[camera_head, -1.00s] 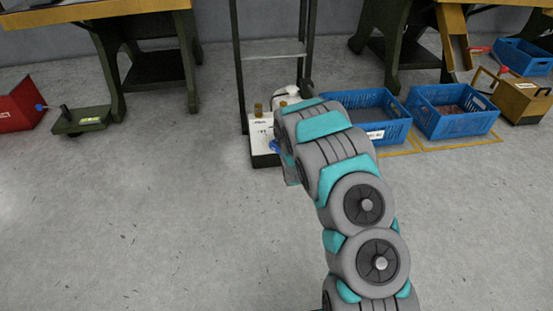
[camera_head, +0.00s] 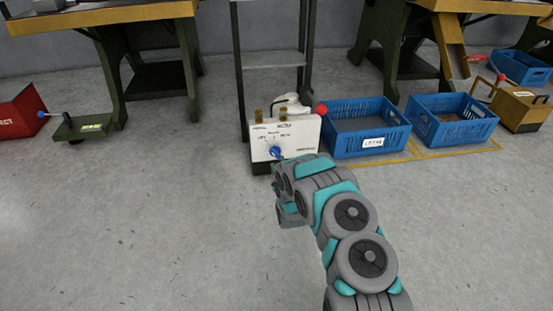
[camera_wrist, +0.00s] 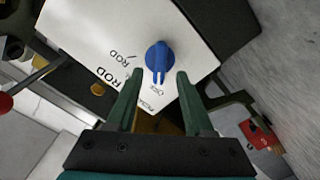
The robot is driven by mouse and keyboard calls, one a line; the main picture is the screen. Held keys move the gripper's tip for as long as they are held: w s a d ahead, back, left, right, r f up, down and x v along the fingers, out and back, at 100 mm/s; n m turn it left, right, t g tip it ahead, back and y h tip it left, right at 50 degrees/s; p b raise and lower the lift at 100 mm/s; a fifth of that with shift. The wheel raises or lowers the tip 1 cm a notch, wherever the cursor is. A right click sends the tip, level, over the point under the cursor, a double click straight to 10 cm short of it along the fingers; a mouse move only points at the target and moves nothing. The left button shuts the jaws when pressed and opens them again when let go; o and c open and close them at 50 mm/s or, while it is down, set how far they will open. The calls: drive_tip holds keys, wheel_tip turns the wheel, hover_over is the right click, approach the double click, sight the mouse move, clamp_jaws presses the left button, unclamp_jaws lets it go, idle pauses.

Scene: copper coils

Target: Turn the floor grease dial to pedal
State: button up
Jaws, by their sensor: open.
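The grease unit is a white box (camera_head: 290,137) standing on the floor below a dark shelf frame. Its blue dial (camera_head: 276,152) is low on the front panel, with small printed labels above it. In the wrist view the blue dial (camera_wrist: 159,56) is ahead of my gripper (camera_wrist: 160,82), with its narrow pointer part towards the bottom of the picture, near a small label I cannot read surely. A "ROD" label lies to its left. The green fingers are open, one to each side below the dial, and seem empty. In the head view my arm hides the fingers.
A red ball (camera_head: 321,108) sits at the box's upper right. Blue crates (camera_head: 368,146) stand to its right, beside yellow floor lines. A green pedal (camera_head: 88,127) and a red box (camera_head: 20,112) are at the left. The left foreground floor is clear.

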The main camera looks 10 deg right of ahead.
sight(276, 157)
drive_tip(key=shift+w+b, duration=0.35)
drive_tip(key=shift+w, duration=2.15)
drive_tip(key=shift+c, duration=0.4)
clamp_jaws()
